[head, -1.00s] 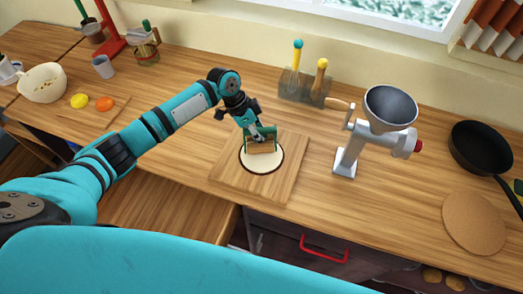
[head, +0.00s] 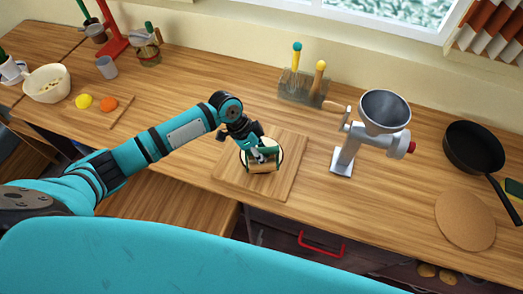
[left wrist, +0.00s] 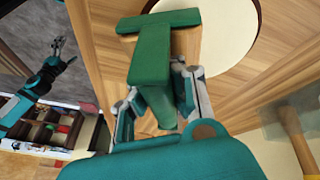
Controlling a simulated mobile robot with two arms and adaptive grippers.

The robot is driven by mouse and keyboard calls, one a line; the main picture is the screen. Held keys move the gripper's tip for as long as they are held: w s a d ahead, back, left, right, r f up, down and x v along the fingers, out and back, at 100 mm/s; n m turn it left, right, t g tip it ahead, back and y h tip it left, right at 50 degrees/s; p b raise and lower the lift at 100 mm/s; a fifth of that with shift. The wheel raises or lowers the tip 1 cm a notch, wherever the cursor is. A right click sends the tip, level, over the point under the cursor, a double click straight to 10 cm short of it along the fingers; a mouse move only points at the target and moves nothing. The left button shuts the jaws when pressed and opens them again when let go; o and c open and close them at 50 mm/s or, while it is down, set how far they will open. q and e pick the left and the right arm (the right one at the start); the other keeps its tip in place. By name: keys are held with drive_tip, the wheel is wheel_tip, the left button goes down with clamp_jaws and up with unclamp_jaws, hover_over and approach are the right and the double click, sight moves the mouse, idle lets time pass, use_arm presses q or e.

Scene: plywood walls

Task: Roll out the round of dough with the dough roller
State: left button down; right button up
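The round of white dough (head: 268,142) lies on a square wooden board (head: 288,170) on the counter; it also shows in the left wrist view (left wrist: 218,35). The dough roller (head: 262,168), a wooden cylinder in a green frame, is over the near part of the dough and hides some of it. Its green handle shows in the left wrist view (left wrist: 155,75). My left gripper (head: 257,151) is shut on that handle, with a finger on each side. My right gripper (left wrist: 58,45) shows small at the left of the left wrist view, its fingers apart and empty.
A grey meat grinder (head: 365,135) stands right of the board. A tool holder (head: 303,93) is behind it. A black pan (head: 472,148) and a round cork mat (head: 465,220) are at the right. A bowl (head: 47,84) is far left.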

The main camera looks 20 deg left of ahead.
use_arm(q)
drive_tip(key=shift+s+f, duration=0.1)
idle(0.3)
drive_tip(key=shift+w+a, duration=0.1)
drive_tip(key=shift+w, duration=0.15)
drive_tip(key=shift+w+r, duration=0.1)
drive_tip(key=shift+r, duration=3.45)
